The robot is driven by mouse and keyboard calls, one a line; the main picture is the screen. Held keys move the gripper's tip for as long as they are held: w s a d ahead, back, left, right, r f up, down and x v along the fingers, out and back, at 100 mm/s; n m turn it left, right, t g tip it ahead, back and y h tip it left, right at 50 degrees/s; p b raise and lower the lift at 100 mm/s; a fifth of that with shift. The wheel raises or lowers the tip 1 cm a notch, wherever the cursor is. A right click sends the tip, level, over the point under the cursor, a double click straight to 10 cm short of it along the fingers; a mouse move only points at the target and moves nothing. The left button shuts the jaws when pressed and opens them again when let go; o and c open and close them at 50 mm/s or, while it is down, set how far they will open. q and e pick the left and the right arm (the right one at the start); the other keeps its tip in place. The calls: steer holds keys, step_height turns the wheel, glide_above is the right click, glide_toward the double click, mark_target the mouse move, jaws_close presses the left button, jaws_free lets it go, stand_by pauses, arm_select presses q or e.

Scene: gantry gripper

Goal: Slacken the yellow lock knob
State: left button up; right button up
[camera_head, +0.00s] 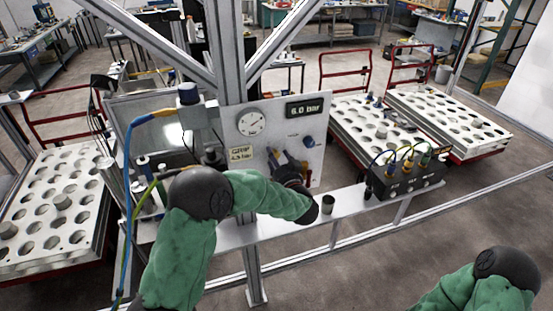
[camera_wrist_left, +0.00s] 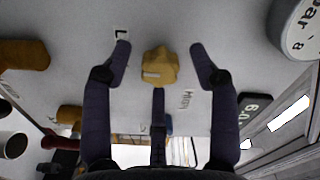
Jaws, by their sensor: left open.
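The yellow lock knob (camera_wrist_left: 160,66) is on the pale panel face in the left wrist view, with a light mark on its front. My left gripper (camera_wrist_left: 160,48) is open, with one dark finger on each side of the knob. Gaps show between the fingers and the knob, and neither finger appears to touch it. In the head view my left gripper (camera_head: 290,160) is in front of the lower right of the white panel (camera_head: 265,135) and largely hides the knob. My right gripper is out of view; only my right arm shows at the lower right.
A dark cup (camera_head: 327,204) and a black box with cables (camera_head: 408,178) stand on the shelf to the right.

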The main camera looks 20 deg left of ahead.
arm_select(q)
steer(key=c, duration=1.1)
steer(key=shift+n, duration=0.3)
steer(key=shift+c, duration=0.2)
steer(key=n+b, duration=0.2)
steer(key=n, duration=0.2)
steer(key=n+b, duration=0.2)
steer(key=n, duration=0.2)
steer(key=n+b, duration=0.3)
steer(key=n, duration=0.1)
steer(key=shift+n, duration=0.3)
steer(key=shift+a+f+n+b, duration=0.1)
steer(key=shift+f+n+b, duration=0.05)
steer(key=shift+n+b, duration=10.6)
steer(key=shift+n+p, duration=0.65)
steer(key=shift+n, duration=0.1)
